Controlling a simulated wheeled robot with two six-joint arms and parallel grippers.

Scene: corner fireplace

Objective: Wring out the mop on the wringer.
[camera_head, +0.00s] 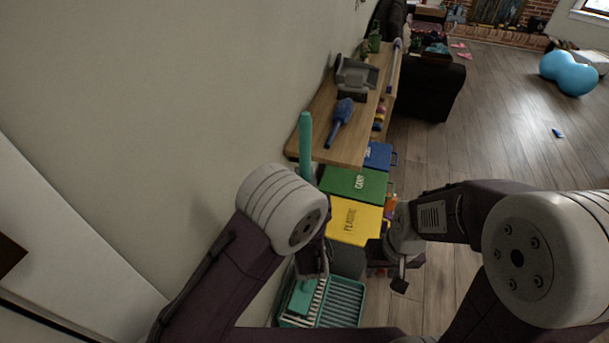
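The mop's teal handle (305,145) stands upright near the wall, and my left arm hides its middle. A teal mop head (302,297) shows below, over the left part of the wringer. The wringer (340,303) is a teal frame with pale slats on the floor at the bottom of the view. My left gripper (312,263) is just above the mop head, in line with the handle; its fingers are mostly hidden, so its grip cannot be told. My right gripper (401,272) is right of the wringer and apart from it; its finger opening is unclear.
Yellow (354,222), green (354,184) and blue (378,156) bins stand in a row beyond the wringer. A wooden shelf (345,148) along the wall holds a dustpan (356,76) and a blue duster (341,118). The wood floor (480,150) to the right is mostly clear.

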